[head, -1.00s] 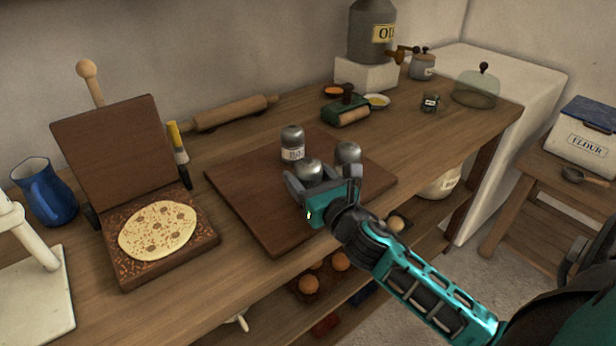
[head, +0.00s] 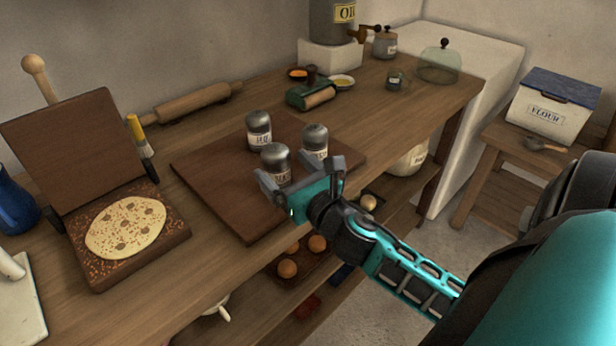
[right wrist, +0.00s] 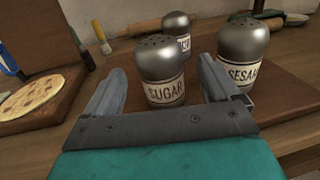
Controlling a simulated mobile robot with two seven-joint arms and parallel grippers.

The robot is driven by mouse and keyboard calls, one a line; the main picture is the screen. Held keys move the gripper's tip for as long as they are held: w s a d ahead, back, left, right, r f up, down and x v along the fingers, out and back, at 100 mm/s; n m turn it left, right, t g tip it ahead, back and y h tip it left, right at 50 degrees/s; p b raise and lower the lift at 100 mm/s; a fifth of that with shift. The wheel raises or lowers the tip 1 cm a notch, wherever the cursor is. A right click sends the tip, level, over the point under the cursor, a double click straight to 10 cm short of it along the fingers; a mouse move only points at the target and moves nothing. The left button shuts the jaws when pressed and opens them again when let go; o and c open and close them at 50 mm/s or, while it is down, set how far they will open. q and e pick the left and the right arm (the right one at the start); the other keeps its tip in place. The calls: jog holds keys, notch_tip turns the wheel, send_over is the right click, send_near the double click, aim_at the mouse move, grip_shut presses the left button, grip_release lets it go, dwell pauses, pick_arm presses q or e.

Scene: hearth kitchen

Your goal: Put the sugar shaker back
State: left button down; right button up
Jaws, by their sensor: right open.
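The sugar shaker (head: 276,160) stands upright on a dark wooden board, a grey domed shaker with a pale label; SUGAR reads clearly in the right wrist view (right wrist: 164,68). The sesame shaker (head: 314,140) stands close to its right, also in the right wrist view (right wrist: 243,50). A third similar shaker (head: 259,131) stands behind; its label is hard to read. My right gripper (head: 302,180) is open at the board's front edge, facing the sugar shaker. In the right wrist view its fingers flank the shaker with gaps on both sides. My left gripper is out of view.
The dark board (head: 215,185) lies on the wooden counter. A press with a flatbread (head: 126,228) stands at left, a rolling pin (head: 195,102) at the back. A green roller (head: 310,96) and small bowls lie behind the shakers. A lower shelf holds several round items.

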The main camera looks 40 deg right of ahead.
jog(key=s+b, duration=0.1)
jog(key=s, duration=0.7)
jog(key=shift+a, duration=0.3)
jog(key=shift+s, duration=0.1)
